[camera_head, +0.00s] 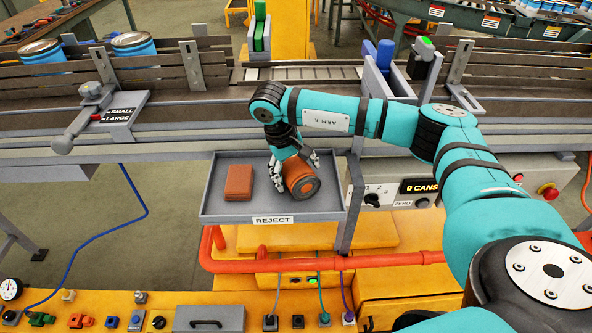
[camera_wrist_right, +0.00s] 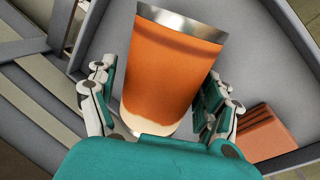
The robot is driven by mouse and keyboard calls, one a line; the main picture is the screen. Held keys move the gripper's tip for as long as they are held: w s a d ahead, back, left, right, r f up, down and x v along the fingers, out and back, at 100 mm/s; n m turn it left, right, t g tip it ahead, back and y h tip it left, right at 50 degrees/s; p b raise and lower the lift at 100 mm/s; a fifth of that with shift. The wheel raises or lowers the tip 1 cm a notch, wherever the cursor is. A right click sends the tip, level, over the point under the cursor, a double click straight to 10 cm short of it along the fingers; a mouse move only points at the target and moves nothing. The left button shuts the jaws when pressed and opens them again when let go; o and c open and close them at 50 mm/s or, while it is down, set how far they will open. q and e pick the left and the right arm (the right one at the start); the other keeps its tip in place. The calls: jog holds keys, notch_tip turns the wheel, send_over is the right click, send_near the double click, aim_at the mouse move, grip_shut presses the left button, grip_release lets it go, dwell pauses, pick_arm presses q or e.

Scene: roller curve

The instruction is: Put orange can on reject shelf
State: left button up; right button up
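The orange can (camera_head: 301,181) is at the reject shelf (camera_head: 212,207), a grey tray with a REJECT label. It is tipped over, with its round end facing the front right. It fills the middle of the right wrist view (camera_wrist_right: 170,65), with a silver rim at one end. My right gripper (camera_head: 296,164) reaches down over the tray with its fingers on either side of the can. In the right wrist view (camera_wrist_right: 158,90), the fingers are spread, with a narrow gap beside the can at the left. My left gripper is out of view.
A red-brown block (camera_head: 239,182) lies in the tray's left part, also seen in the right wrist view (camera_wrist_right: 262,132). The conveyor (camera_head: 190,110) with guard rails runs behind. A counter box (camera_head: 420,187) stands right of the tray. Blue cans (camera_head: 133,46) stand at the back left.

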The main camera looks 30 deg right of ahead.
aim_at(284, 171)
jog(key=shift+o, duration=0.3)
jog(key=shift+r, duration=0.1)
jog(key=b+v, duration=0.2)
jog(key=v, duration=0.9)
jog(key=shift+w+r+b, duration=0.1)
jog(key=shift+r+b, duration=0.05)
jog(key=shift+b, duration=0.2)
jog(key=shift+a+r, duration=0.15)
jog(key=shift+r, duration=0.25)
